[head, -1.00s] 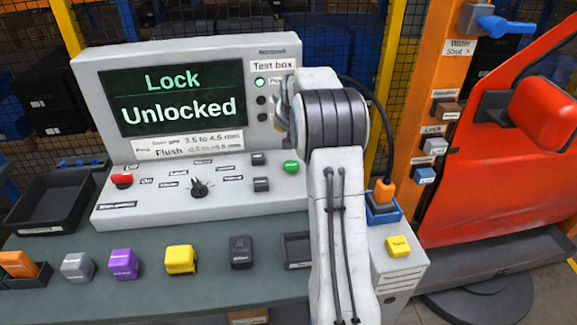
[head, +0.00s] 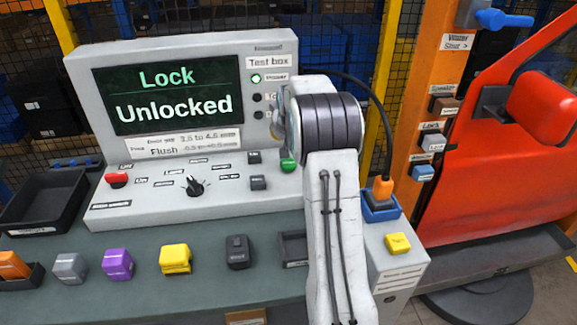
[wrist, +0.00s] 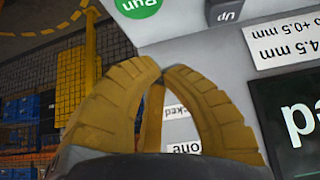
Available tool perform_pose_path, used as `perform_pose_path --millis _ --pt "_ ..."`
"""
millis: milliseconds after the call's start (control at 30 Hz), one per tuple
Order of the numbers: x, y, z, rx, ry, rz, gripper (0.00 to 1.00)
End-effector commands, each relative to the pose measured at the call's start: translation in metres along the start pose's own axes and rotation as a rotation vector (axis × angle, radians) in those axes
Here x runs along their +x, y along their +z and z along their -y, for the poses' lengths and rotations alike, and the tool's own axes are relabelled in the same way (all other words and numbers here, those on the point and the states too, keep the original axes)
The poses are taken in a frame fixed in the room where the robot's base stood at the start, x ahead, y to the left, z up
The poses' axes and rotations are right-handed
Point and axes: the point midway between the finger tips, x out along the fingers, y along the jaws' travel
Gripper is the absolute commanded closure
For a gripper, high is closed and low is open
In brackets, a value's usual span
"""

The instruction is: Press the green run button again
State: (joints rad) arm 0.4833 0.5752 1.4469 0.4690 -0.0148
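The green run button (head: 289,166) is on the right of the test box's sloped panel in the head view, its edge close beside my arm. In the wrist view the green button (wrist: 138,6) shows at the top edge, cut off, with its label upside down. My gripper (wrist: 161,74) shows two yellow ribbed fingers with their tips together and nothing between them. The tips appear below the button in that picture, apart from it. In the head view the fingers are hidden behind my arm. The screen (head: 172,95) reads "Lock Unlocked".
The panel also carries a red switch (head: 117,180), a black knob (head: 194,187) and two dark switches. Coloured blocks, such as the yellow one (head: 175,259), stand along the bench front. A cable runs to an orange plug (head: 382,188) at right. A red door (head: 510,150) stands beyond.

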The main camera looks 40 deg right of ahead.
Motion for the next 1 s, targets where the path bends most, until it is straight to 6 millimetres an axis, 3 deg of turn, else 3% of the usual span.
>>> perform_pose_path --millis 400,1000 --pt "0.038 0.029 0.000 0.000 0.000 0.000 1.00" --pt "0.041 0.031 0.001 0.000 0.000 0.000 1.00"
